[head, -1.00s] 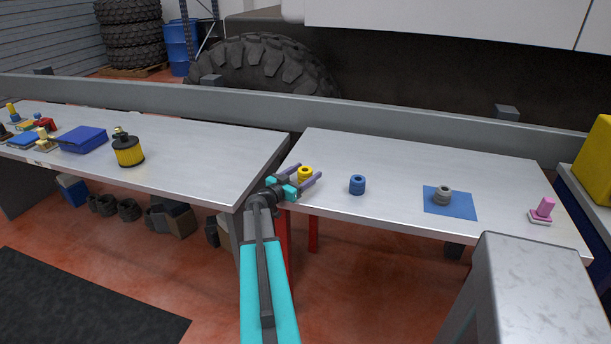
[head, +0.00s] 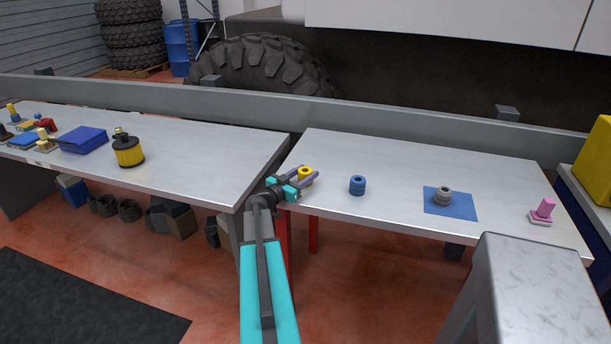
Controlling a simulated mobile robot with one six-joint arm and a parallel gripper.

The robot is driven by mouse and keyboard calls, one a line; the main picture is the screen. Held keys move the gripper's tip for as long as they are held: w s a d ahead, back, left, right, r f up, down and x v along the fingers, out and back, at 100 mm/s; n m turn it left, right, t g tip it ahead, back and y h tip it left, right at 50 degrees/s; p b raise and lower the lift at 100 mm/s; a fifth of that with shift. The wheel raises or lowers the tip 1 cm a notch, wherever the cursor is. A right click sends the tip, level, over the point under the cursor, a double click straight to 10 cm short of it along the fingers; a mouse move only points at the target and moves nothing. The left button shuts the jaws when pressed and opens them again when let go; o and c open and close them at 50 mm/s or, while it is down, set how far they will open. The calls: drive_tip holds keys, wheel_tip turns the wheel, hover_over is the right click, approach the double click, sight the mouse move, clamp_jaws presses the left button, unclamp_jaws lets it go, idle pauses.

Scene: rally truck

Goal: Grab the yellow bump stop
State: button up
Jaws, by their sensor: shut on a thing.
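The yellow bump stop (head: 306,173) is a small yellow ring-like piece with a dark hole in its top. It stands upright near the left end of the right metal table. My gripper (head: 307,177) reaches in from the lower left with its two purple fingers on either side of the bump stop, shut on it. The lower part of the bump stop is hidden behind the near finger. I cannot tell whether it still touches the table.
On the same table (head: 400,160) stand a blue bump stop (head: 357,185), a grey one on a blue mat (head: 462,206), and a pink peg piece (head: 544,209). The left table (head: 200,150) holds a yellow-black filter (head: 129,151) and a blue box (head: 83,140). A grey rail (head: 400,125) runs behind.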

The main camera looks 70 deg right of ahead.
sight(305, 167)
drive_tip(key=shift+r, duration=0.1)
drive_tip(key=shift+r+b, duration=0.6)
drive_tip(key=shift+r, duration=0.45)
drive_tip(key=shift+s+a+r+b, duration=0.15)
drive_tip(key=shift+a+r+b, duration=0.25)
drive_tip(key=shift+r, duration=0.2)
drive_tip(key=a+b, duration=0.1)
drive_tip(key=a, duration=0.2)
drive_tip(key=s+a, duration=0.1)
drive_tip(key=a, duration=0.2)
drive_tip(key=s+a+r+b, duration=0.1)
drive_tip(key=a, duration=0.2)
drive_tip(key=shift+s+a+b, duration=0.15)
drive_tip(key=shift+a+b, duration=0.05)
drive_tip(key=shift+b, duration=0.15)
drive_tip(key=a, duration=0.2)
drive_tip(key=a+p, duration=0.1)
drive_tip(key=shift+s+r, duration=0.3)
drive_tip(key=shift+s, duration=0.05)
drive_tip(key=p, duration=0.3)
drive_tip(key=shift+a+r, duration=0.1)
drive_tip(key=shift+a, duration=0.3)
drive_tip(key=shift+s+a+p, duration=0.1)
drive_tip(key=shift+a+p, duration=0.1)
drive_tip(key=shift+p, duration=0.75)
